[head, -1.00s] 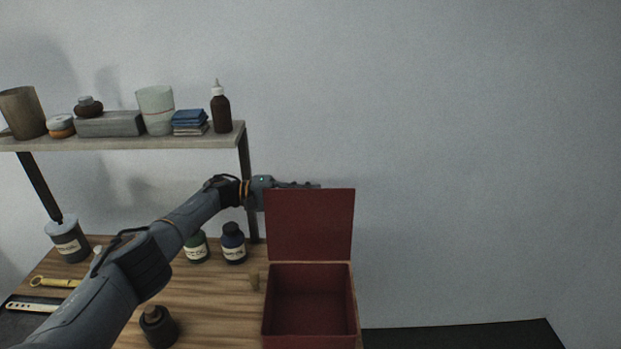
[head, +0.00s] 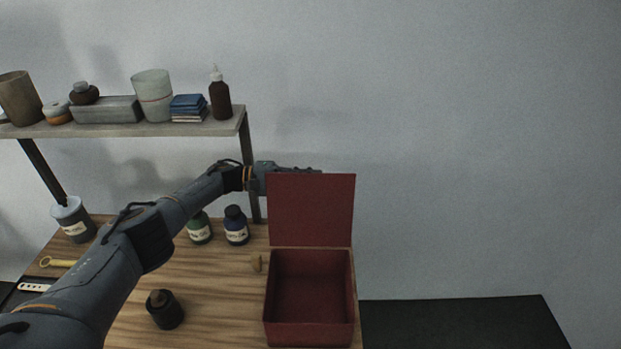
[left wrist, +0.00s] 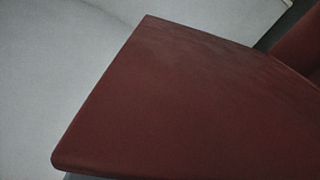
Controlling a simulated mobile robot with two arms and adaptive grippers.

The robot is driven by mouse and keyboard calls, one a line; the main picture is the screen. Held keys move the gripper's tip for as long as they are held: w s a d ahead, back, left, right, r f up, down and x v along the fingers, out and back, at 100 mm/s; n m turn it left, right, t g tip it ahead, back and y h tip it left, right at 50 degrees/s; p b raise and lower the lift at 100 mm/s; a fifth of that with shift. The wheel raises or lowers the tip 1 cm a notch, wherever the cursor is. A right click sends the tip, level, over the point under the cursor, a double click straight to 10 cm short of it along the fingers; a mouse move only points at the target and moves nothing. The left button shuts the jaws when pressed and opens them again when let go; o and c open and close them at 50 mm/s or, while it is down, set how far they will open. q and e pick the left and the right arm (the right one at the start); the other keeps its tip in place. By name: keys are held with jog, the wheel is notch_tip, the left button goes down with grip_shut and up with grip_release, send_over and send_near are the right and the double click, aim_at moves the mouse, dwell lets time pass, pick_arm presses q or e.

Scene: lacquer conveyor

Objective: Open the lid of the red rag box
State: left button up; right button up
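The red rag box (head: 309,333) stands at the right end of the wooden table, and its inside shows as empty. Its lid (head: 311,210) stands upright at the back edge, wide open. My left gripper (head: 305,170) is at the lid's top edge, at its upper left, and partly hidden behind it. Its fingers are too small and covered to tell open from shut. In the left wrist view the lid (left wrist: 180,110) fills most of the picture, with no fingertips showing. My right gripper is in neither view.
A shelf (head: 120,129) with a cup, a bottle and other items spans the back left. Two labelled jars (head: 236,226) stand under it. Free space lies right of the box.

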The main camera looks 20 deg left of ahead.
aim_at(280, 179)
pick_arm(q)
jog(key=shift+o, duration=1.4)
jog(key=shift+w+f, duration=0.1)
jog(key=shift+w, duration=0.15)
jog(key=shift+a, duration=0.15)
jog(key=shift+v, duration=3.6)
